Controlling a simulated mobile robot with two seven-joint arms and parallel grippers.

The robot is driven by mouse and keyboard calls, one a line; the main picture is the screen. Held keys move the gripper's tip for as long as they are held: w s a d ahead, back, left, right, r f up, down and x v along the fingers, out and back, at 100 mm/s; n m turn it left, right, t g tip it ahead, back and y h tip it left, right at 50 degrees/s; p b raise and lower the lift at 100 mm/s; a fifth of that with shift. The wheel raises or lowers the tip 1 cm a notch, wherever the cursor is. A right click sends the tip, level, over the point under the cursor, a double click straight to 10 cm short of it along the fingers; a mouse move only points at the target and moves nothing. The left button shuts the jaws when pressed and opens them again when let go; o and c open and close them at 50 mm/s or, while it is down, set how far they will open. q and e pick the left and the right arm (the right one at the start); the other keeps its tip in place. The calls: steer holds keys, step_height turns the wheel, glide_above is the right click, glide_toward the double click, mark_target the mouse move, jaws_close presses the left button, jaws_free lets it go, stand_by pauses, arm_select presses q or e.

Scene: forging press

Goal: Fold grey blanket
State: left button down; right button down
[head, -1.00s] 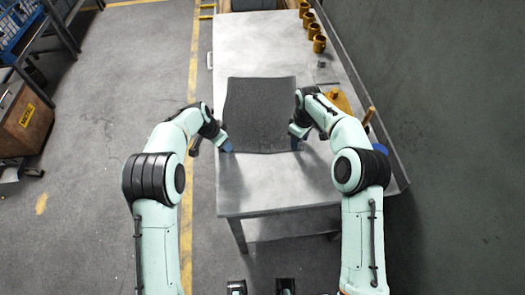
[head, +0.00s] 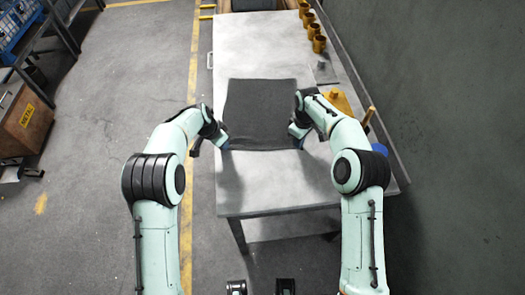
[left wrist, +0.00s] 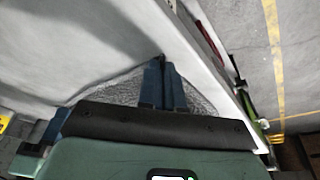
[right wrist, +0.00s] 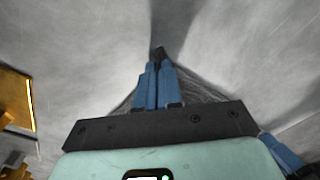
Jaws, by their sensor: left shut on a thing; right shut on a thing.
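The grey blanket (head: 262,112) lies spread as a dark rectangle on the metal table in the head view. My left gripper (head: 224,144) is shut on its near left corner, and my right gripper (head: 298,138) is shut on its near right corner. In the left wrist view the left fingers (left wrist: 162,75) are together, with grey cloth (left wrist: 205,95) around them. In the right wrist view the right fingers (right wrist: 158,70) are together, with some cloth (right wrist: 190,88) beside them. The exact pinch points are partly hidden by the fingers.
The metal table (head: 270,180) is bare in front of the blanket and behind it. Several yellow cylinders (head: 313,32) stand along its back right edge. A yellow object (head: 342,102) and a blue round thing (head: 365,118) sit at the right. A wall borders the right side.

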arm_select(q)
steer(key=shift+a, duration=0.25)
arm_select(e)
steer(key=shift+d+f, duration=0.1)
steer(key=shift+d, duration=0.1)
